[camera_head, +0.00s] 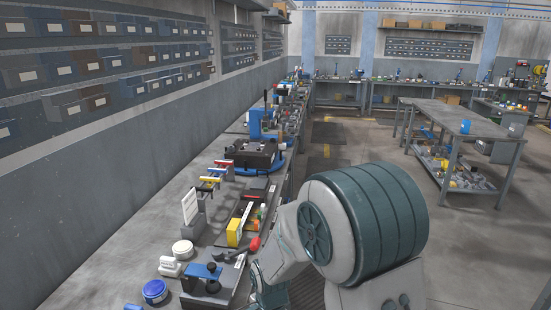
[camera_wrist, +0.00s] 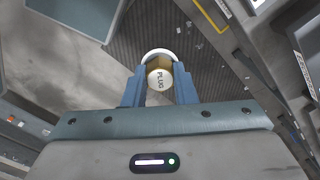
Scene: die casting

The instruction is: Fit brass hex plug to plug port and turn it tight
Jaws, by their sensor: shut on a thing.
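Patterned dark floor shows behind the plug. I cannot pick out the plug port in either view. In the head view my arm covers the lower middle, and the gripper and plug are not visible there.
A long bench (camera_head: 110,262) runs along the left wall. It bears a blue-based fixture with a dark block (camera_head: 254,153), a blue clamp on a grey plate (camera_head: 208,278), a yellow block (camera_head: 235,232) and a blue-sided round tin (camera_head: 155,291). Open floor lies right of my arm.

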